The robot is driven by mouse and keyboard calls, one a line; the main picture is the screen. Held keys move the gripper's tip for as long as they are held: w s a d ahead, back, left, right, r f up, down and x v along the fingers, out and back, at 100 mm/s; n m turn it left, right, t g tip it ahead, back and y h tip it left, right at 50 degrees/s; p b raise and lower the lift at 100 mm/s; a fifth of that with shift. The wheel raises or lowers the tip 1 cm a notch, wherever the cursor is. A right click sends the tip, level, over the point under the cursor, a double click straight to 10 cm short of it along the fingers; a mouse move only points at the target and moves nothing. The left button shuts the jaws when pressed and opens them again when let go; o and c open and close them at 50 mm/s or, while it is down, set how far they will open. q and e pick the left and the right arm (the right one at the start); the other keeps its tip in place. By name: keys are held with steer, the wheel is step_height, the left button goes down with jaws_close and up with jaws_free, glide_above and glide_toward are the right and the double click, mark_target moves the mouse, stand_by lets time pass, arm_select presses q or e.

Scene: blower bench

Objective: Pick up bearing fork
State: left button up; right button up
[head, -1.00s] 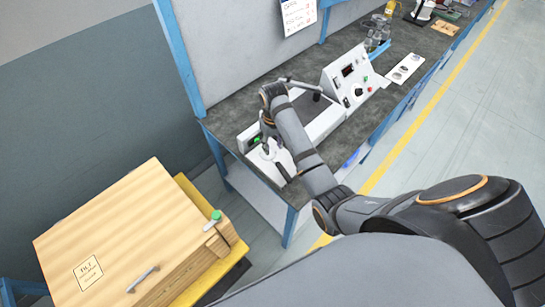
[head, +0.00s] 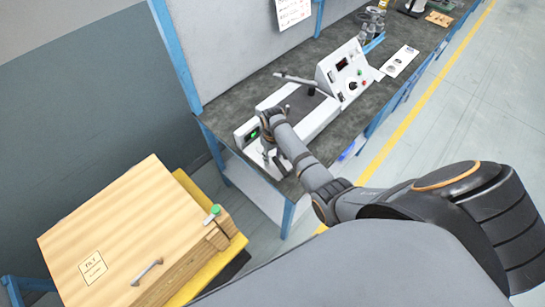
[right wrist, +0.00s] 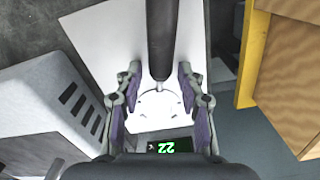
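A dark round bar, which looks like the bearing fork's handle (right wrist: 162,40), runs down from the top middle of the right wrist view over a white plate (right wrist: 95,35). A thin pale curved shape lies at its lower end; I cannot tell whether it is part of the fork. My right gripper (right wrist: 159,76) is open, with one finger on each side of the bar's lower end and gaps visible. In the head view my right gripper (head: 268,155) is low over the near end of the bench, and the fork is not clearly visible there. My left gripper is not in view.
A white unit with a green display (head: 253,134) stands beside the gripper. A control panel (head: 346,72) is farther along the bench (head: 240,105). A wooden crate (head: 125,225) on a yellow base stands at lower left. A vented white housing (right wrist: 65,105) is left of the gripper.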

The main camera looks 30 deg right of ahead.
jaws_close()
steer(key=shift+r, duration=0.15)
